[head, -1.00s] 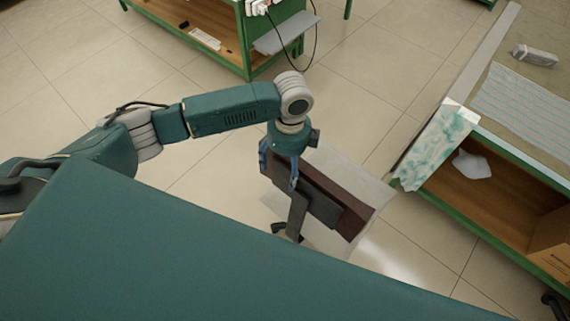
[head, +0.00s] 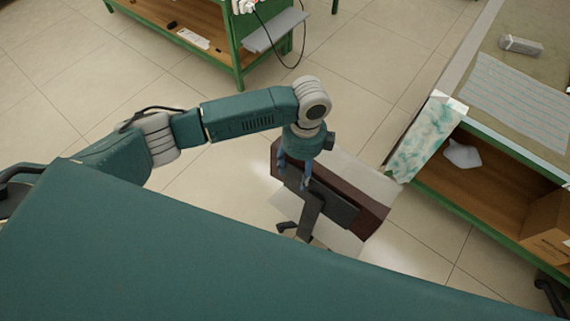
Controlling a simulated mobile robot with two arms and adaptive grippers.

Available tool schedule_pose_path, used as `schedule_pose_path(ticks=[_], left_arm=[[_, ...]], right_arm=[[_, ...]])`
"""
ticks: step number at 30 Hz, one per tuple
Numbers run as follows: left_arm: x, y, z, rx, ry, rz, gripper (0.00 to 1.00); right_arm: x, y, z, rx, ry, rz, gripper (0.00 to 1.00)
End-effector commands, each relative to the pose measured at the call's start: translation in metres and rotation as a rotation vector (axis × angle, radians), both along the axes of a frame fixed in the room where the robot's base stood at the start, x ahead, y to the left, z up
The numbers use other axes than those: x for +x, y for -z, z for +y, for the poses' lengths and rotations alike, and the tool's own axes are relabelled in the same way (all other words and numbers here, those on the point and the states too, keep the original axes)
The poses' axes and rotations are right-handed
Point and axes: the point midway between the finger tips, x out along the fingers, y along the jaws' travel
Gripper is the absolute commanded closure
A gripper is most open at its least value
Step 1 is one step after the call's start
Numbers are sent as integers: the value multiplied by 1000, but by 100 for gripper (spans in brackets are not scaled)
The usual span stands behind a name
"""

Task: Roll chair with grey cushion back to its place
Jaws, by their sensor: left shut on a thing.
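The chair (head: 363,206) stands on the tiled floor in the middle of the head view, seen from above and behind. It has a dark brown backrest with a black support plate and post, and a pale grey seat (head: 345,166) shows beyond it. A dark caster shows at its foot. My left gripper (head: 294,183) points down at the top of the backrest, its blue fingers shut on the chair back. My own teal body covers the lower part of the view and hides some of the chair base. My right gripper is not in view.
A green-framed workbench (head: 522,172) stands on the right, close to the chair, with a cardboard box (head: 549,225) on its shelf and a patterned cloth over its corner. Another green bench (head: 205,32) stands at the back. Open floor lies between them.

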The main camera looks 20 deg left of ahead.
Motion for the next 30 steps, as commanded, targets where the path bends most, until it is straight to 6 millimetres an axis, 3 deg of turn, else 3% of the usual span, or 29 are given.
schedule_pose_path(ticks=[30], left_arm=[[6, 0, -126, -7, 2, 0, 100]], right_arm=[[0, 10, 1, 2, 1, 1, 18]])
